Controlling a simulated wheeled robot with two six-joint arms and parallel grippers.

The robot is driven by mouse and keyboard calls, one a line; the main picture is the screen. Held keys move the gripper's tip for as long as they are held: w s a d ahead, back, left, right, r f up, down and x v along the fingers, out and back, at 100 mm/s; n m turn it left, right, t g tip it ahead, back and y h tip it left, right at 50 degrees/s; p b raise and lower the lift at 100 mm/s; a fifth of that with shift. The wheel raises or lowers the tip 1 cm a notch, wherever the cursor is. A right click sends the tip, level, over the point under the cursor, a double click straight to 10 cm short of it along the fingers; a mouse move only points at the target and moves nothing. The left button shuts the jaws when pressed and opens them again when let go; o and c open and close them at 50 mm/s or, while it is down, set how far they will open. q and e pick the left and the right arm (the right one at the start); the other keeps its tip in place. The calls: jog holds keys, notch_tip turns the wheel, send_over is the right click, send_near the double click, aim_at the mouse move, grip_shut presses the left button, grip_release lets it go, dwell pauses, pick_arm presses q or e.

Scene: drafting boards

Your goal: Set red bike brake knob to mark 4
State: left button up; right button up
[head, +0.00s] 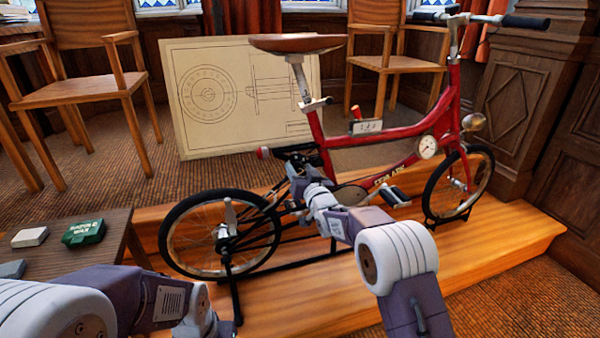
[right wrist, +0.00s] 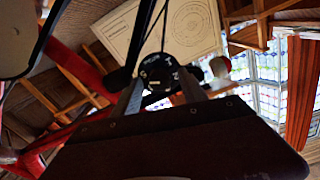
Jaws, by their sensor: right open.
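The red bike (head: 385,137) stands in a black stand on a wooden platform. In the right wrist view a round black knob (right wrist: 158,72) with small pale marks shows between my fingers. The marks are too small and dark to tell which one it is set to. My right gripper (right wrist: 160,88) is open, with one finger on each side of the knob; whether they touch it I cannot tell. In the head view my right gripper (head: 291,168) is by the bike's rear frame, above the rear wheel, and the knob is not clear there.
A red-tipped part (head: 263,152) sticks out below the saddle (head: 297,43). A drawing board (head: 215,100) leans behind the bike. A small table (head: 115,225) at the left holds a green box (head: 84,232) and grey blocks. Chairs stand behind.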

grip_shut()
jog(key=shift+n, duration=0.4)
jog(key=n, duration=0.4)
jog(key=shift+n, duration=0.3)
jog(key=n, duration=0.5)
jog(key=shift+a, duration=0.1)
jog(key=shift+f+n, duration=0.1)
jog(key=shift+n, duration=0.2)
grip_release()
